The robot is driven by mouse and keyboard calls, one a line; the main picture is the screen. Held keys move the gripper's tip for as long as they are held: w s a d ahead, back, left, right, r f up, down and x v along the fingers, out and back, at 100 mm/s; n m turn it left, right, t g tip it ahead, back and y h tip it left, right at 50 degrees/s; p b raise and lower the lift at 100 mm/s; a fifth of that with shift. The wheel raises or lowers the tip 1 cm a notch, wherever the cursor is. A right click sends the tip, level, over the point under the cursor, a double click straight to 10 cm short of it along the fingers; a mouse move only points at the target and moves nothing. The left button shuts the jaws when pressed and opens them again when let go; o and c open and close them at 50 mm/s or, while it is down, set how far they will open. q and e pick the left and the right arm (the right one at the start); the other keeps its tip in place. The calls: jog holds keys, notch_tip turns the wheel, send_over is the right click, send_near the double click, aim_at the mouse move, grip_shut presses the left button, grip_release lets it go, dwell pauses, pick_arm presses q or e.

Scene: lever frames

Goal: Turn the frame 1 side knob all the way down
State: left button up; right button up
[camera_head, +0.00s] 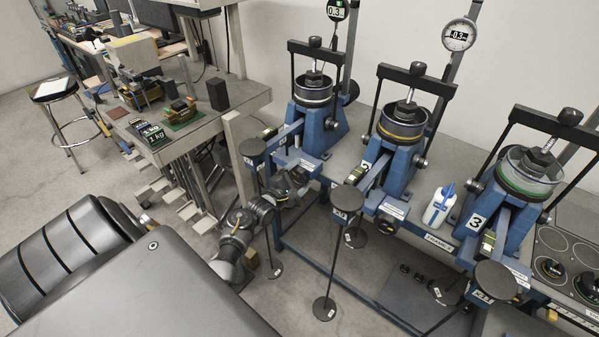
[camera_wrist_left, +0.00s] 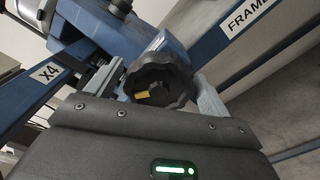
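Frame 1 (camera_head: 316,136) is the leftmost of the blue lever frames in the head view, with a dark round-topped pot and a dial reading about 0.3 above it. My left gripper (camera_head: 292,183) is at its low front side. In the left wrist view, a black lobed side knob (camera_wrist_left: 160,77) with a small yellow mark low on its face lies between the two grey fingers of my left gripper (camera_wrist_left: 160,88). The fingers are on both sides of the knob, very close to its rim; I cannot tell whether they press on it. In the head view my gripper hides the knob. My right gripper is not in view.
Frame 2 (camera_head: 400,150) and frame 3 (camera_head: 510,195) stand to the right on the same bench. A white bottle (camera_head: 438,207) stands between them. Round black discs on blue beams (camera_head: 346,198) jut out in front. A side table (camera_head: 225,95) with weights is at left.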

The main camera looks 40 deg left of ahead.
pick_arm(q)
jog(key=shift+s+a, duration=0.1)
jog(key=shift+s, duration=0.05)
jog(key=shift+s+p, duration=0.2)
jog(key=shift+p, duration=0.15)
jog(key=s+p, duration=0.3)
jog(key=s, duration=0.2)
jog(key=shift+r, duration=0.1)
jog(key=shift+s+p, duration=0.2)
jog(key=shift+p, duration=0.1)
jog(key=shift+s, duration=0.1)
jog(key=shift+f, duration=0.2)
